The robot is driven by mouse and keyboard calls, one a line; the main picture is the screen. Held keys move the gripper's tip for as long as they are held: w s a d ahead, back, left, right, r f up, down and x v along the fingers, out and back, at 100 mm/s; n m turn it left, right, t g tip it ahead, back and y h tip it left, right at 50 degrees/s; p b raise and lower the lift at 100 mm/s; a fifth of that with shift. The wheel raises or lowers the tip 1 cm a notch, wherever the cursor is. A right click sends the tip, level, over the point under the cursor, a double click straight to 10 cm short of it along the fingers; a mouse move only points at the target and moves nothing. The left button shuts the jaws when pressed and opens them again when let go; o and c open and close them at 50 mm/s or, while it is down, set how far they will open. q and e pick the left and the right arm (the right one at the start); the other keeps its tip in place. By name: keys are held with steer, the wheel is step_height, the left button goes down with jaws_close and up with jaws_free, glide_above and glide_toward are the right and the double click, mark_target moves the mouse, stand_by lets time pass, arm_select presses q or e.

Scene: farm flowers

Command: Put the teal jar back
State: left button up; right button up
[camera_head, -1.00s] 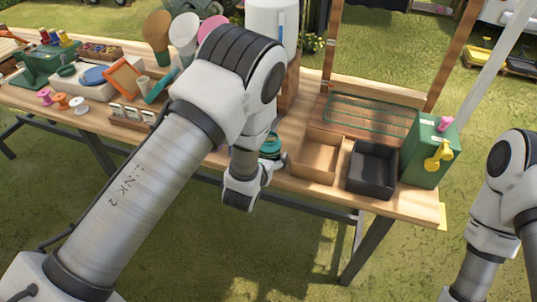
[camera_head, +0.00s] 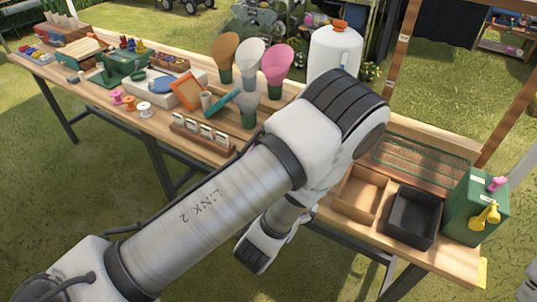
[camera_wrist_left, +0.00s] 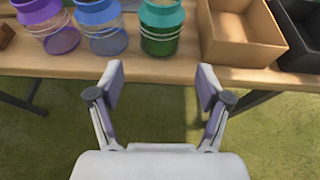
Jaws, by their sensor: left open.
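My left gripper (camera_wrist_left: 161,88) is open and empty in the left wrist view, its fingers pointing at the table's front edge and apart from the jars. Straight ahead of it stands an upright green-glass jar with a teal top (camera_wrist_left: 161,28), near the edge. The jar tops are cut off by the frame. In the head view my left arm hides the jars and the gripper fingers. My right gripper is out of view.
A brown open box (camera_head: 361,195) and a black open box (camera_head: 412,217) stand right of the jars. A green box with a yellow tap-like part (camera_head: 470,205) is at the table's right end. Flower cones (camera_head: 249,60) and a white canister (camera_head: 333,52) stand behind. Grass lies in front.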

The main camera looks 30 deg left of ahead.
arm_select(q)
steer(key=s+a+f+n+g+y, duration=0.1)
steer(key=s+a+f+n+g, duration=0.2)
steer(key=s+f+n, duration=0.45)
steer(key=s+a+f+n+g, duration=0.2)
steer(key=a+f+n+g, duration=0.15)
steer(key=n, duration=0.75)
steer(key=s+f+n+g, duration=0.2)
steer(key=s+n+g, duration=0.1)
steer(key=s+n, duration=0.4)
steer(key=s+f+n+g+h, duration=0.1)
steer(key=s+f+n+g, duration=0.2)
steer(key=s+n, duration=0.4)
steer(key=n+g, duration=0.1)
steer(key=n, duration=0.3)
steer(key=shift+s+a+f, duration=0.3)
steer(key=shift+a, duration=0.1)
steer(key=shift+c, duration=0.4)
